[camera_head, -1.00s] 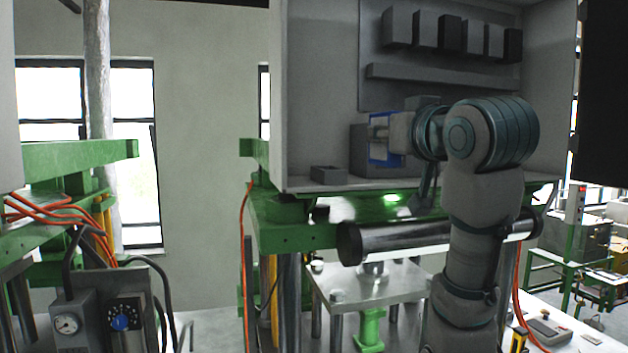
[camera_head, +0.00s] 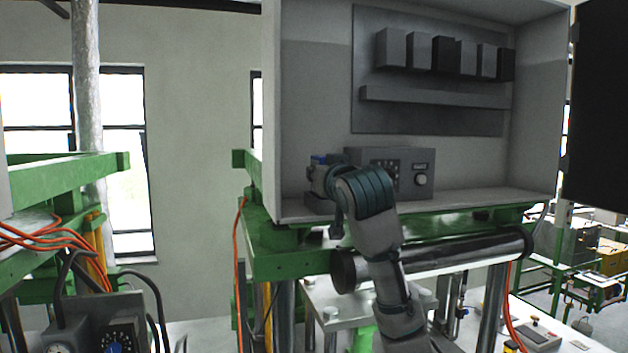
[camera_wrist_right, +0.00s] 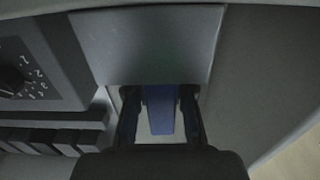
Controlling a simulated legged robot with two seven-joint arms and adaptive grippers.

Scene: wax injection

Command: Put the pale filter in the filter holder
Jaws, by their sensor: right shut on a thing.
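My right gripper (camera_head: 322,165) is inside the open cabinet at its left, above a small dark grey tray-like holder (camera_head: 317,205) on the cabinet floor. The holder is partly covered by my arm. In the right wrist view my right gripper (camera_wrist_right: 160,115) is shut on a blue part (camera_wrist_right: 160,108), which I take to belong to the filter. A bit of blue also shows at the gripper (camera_head: 319,159) in the head view. A plain grey surface (camera_wrist_right: 147,45) lies just beyond the fingers; I cannot tell whether it is part of the filter. My left gripper is not in view.
A grey control box (camera_head: 395,165) with a dial stands right of the gripper. A shelf (camera_head: 430,97) and several grey blocks (camera_head: 445,55) are on the cabinet's back wall. The cabinet floor at the right is mostly clear.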

